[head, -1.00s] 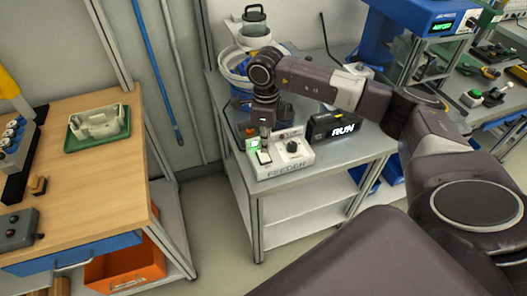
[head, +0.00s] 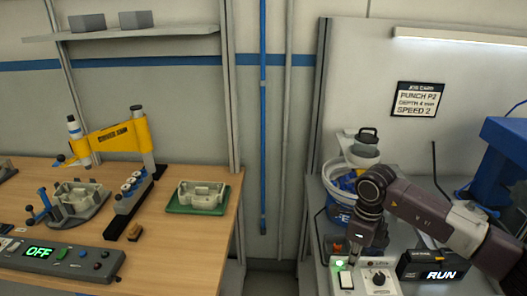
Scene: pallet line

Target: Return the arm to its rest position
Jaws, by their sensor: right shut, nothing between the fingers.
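My right arm comes in from the right edge, over the cart. Its dark wrist bends down at the end, and my right gripper (head: 352,259) points down just above the feeder's control box (head: 376,284). The gripper is shut with nothing in it. I cannot tell whether its tips touch the box. The box has a lit green lamp, a pale rocker switch (head: 345,280) and a black knob (head: 378,277). My left gripper is out of view.
A black display reading RUN (head: 432,268) and a feeder bowl (head: 347,175) stand near my right arm. At left, a wooden bench (head: 180,245) carries a panel reading OFF (head: 60,258), fixtures and a green tray (head: 195,209). A job card (head: 418,99) hangs behind.

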